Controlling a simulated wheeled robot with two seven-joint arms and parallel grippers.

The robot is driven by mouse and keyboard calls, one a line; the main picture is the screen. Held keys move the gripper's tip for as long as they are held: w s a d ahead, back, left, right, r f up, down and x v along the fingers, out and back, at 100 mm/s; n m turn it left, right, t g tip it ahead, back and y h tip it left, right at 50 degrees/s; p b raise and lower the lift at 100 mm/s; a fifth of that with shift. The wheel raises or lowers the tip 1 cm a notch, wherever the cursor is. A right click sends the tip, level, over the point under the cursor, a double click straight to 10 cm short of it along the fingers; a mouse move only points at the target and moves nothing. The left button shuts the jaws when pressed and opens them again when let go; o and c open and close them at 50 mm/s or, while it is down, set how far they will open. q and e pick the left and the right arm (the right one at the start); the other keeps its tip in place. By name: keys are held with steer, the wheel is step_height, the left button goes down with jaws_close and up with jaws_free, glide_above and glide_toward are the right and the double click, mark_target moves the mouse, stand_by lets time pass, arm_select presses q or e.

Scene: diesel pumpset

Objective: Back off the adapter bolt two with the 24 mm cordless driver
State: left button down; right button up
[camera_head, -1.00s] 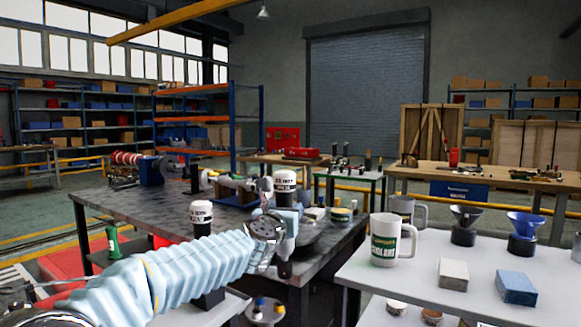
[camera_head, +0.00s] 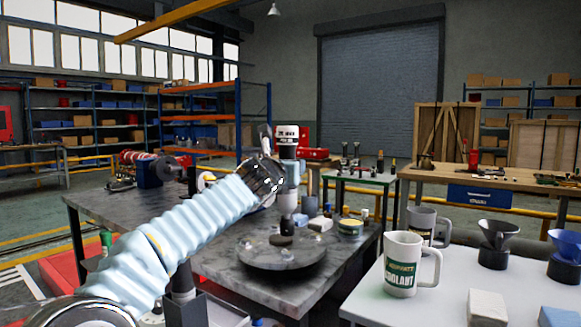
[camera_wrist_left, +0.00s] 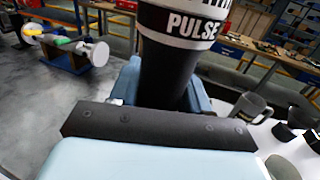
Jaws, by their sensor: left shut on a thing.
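My left gripper (camera_head: 290,172) is shut on an upright cordless driver (camera_head: 287,136) with a white-banded top and black body. In the left wrist view the driver (camera_wrist_left: 183,60) reads "PULSE" and stands between the pale blue fingers. Its size marking is not readable. The driver's lower end points down above a round grey plate (camera_head: 268,261) on the dark worktable (camera_head: 345,262). Small bolt-like bumps (camera_head: 318,240) sit on the plate, and a dark piece is near its middle. I cannot tell whether the driver touches it or which bump is bolt two. My right gripper is not in view.
A white table (camera_head: 375,308) at the right holds a coolant mug (camera_head: 402,265), a grey mug (camera_head: 424,222), funnels (camera_head: 497,238) and blocks (camera_head: 488,307). A small tin (camera_head: 349,227) stands beyond the plate. A shaft assembly on a blue stand (camera_head: 150,173) is at the back left.

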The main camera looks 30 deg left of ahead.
arm_select(q)
steer(key=shift+s+r, duration=0.1)
steer(key=shift+s, duration=0.1)
step_height(320, 180, down, 5)
steer(key=b, duration=0.3)
steer(key=shift+r+b, duration=0.2)
steer(key=shift+b, duration=0.2)
steer(key=shift+d, duration=0.1)
steer(key=shift+r, duration=0.1)
stand_by(0.5)
steer(key=shift+f, duration=0.65)
steer(key=shift+r, duration=0.2)
stand_by(0.6)
